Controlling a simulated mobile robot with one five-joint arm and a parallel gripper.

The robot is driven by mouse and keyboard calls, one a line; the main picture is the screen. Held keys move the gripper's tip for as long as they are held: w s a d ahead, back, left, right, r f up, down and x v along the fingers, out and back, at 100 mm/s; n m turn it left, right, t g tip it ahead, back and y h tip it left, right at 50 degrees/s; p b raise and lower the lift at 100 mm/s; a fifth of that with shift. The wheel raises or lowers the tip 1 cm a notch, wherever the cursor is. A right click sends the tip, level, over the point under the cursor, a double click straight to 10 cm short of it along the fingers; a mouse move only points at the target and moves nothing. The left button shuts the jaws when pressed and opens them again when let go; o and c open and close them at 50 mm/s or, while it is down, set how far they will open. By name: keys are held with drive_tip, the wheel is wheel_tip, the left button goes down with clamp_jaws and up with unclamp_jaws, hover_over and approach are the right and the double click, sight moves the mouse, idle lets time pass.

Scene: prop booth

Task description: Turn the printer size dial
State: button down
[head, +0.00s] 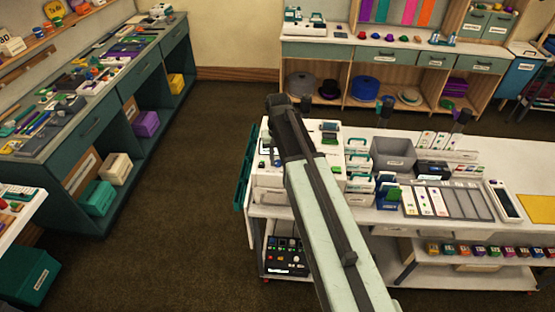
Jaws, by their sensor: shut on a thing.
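The white printer (268,180) stands at the left end of the white counter, with a small dark display on its top right and small green and dark parts at its left. My dark gripper (284,124) is over the printer, at the end of my pale arm, which crosses the view from the bottom. Its fingertips are hidden behind its own wrist, and the size dial is hidden there too. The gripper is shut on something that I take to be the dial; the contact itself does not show.
Right of the printer are stacked white drawers (359,163), a grey bin (394,154) and a grey card tray (447,200). A teal panel (245,168) hangs at the counter's left end. A teal bench (75,147) lines the left wall. The brown floor between is clear.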

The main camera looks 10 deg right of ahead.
sight(278, 162)
drive_tip(key=shift+m, duration=1.1)
drive_tip(key=c, duration=1.1)
unclamp_jaws()
drive_tip(key=shift+r, duration=0.15)
wheel_tip(278, 162, up, 8)
drive_tip(key=p, duration=0.8)
drive_tip(key=shift+f, duration=0.25)
